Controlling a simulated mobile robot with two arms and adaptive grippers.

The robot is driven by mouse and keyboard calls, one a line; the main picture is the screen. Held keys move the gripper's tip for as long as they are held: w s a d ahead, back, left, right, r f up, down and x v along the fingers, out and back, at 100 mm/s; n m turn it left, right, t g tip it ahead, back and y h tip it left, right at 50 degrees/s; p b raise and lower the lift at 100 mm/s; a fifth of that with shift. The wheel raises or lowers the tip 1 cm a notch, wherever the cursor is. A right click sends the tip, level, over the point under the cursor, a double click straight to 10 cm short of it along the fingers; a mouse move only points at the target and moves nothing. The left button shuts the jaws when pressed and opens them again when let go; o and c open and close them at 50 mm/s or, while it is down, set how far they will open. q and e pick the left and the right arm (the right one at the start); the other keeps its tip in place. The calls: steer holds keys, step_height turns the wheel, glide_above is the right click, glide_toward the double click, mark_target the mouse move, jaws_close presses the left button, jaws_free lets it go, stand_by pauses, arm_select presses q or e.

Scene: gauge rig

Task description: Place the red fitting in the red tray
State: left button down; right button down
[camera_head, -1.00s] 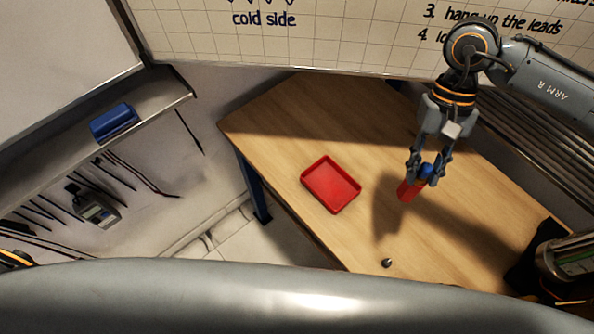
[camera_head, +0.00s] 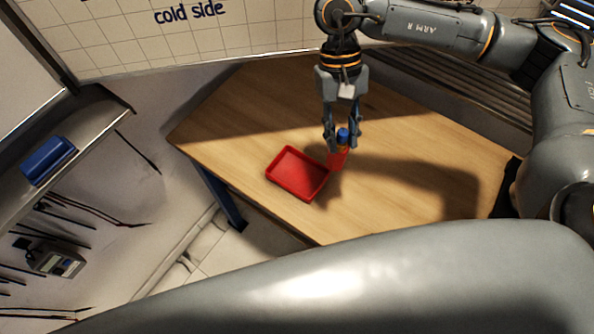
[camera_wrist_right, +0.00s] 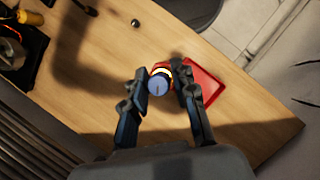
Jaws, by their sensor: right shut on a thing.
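The red fitting (camera_head: 338,159) is a red cylinder with a blue top. My right gripper (camera_head: 342,140) is shut on it, close to the right edge of the red tray (camera_head: 297,173). The red tray is shallow, looks empty and lies on the wooden table. In the right wrist view the fitting (camera_wrist_right: 159,80) shows its blue end between the fingers (camera_wrist_right: 161,95), and the tray (camera_wrist_right: 206,84) is partly hidden behind a finger. The height of the fitting above the table is hard to tell. My left gripper is not in view.
The wooden table (camera_head: 250,110) is clear around the tray. A blue block (camera_head: 47,160) sits on a side shelf at the left, with a meter (camera_head: 55,260) and cables below it. A small dark round part (camera_wrist_right: 135,22) lies on the table in the right wrist view.

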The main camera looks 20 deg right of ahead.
mark_target(333, 156)
steer(key=f+m, duration=0.2)
steer(key=s+a+f+m+y, duration=0.1)
steer(key=f+m, duration=0.1)
steer(key=a+f+m+y+b, duration=0.1)
steer(key=f, duration=0.2)
steer(key=shift+s+m, duration=0.4)
steer(key=s+a+r+m+t+y+p, duration=0.1)
steer(key=s+a+m+t+p, duration=0.2)
steer(key=m, duration=0.7)
steer(key=s+a+r+m+t+y+p, duration=0.1)
steer(key=a+m+t+p, duration=0.2)
steer(key=m, duration=0.6)
steer(key=w+d+f+t+b, duration=0.1)
steer(key=w+d+f+b, duration=0.1)
steer(key=w+f+b, duration=0.6)
steer(key=w+f, duration=0.4)
steer(key=w, duration=0.2)
steer(key=shift+f, duration=0.35)
steer(key=shift+d+f, duration=0.1)
